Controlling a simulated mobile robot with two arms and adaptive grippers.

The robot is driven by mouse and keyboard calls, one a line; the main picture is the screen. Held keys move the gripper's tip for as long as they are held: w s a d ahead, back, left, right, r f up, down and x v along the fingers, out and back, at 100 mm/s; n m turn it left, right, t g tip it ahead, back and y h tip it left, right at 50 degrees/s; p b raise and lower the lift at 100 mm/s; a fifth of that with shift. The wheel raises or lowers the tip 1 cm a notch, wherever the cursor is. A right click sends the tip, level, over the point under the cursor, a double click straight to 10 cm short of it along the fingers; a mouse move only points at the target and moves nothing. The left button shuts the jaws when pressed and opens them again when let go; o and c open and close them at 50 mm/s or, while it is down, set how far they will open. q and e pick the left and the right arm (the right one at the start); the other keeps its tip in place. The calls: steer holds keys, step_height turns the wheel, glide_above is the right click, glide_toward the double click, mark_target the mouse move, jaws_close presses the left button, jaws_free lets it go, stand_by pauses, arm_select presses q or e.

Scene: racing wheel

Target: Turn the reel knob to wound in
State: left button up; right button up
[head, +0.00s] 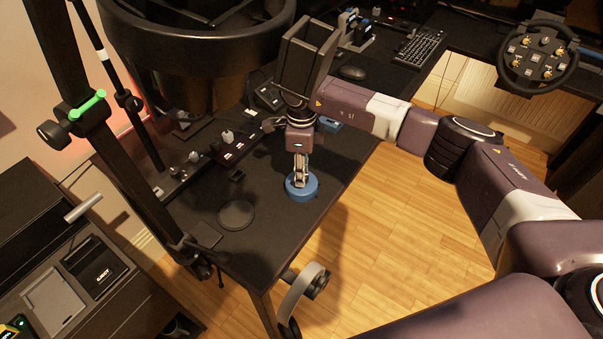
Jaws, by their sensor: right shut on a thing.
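A round blue thing (293,193), which looks like the reel, sits on the black desk (265,240) near its front right corner. My right gripper (301,182) points down at its middle from above. Its fingers are shut on the reel knob, which they mostly hide. I cannot read which way the knob is turned. My left gripper is not in view.
A flat black disc (236,215) lies left of the reel. Small switches and a control box (232,147) stand behind it. A tall black stand (120,160) rises at the left. Headphones (303,293) hang at the desk's front edge. Open wooden floor lies right.

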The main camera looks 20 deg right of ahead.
steer(key=m, duration=0.3)
steer(key=shift+m+b, duration=0.3)
steer(key=shift+b, duration=0.1)
steer(key=shift+m, duration=1.9)
steer(key=o, duration=1.2)
steer(key=shift+c, duration=0.2)
steer(key=shift+r, duration=0.3)
step_height(320, 180, up, 12)
steer(key=shift+f, duration=0.25)
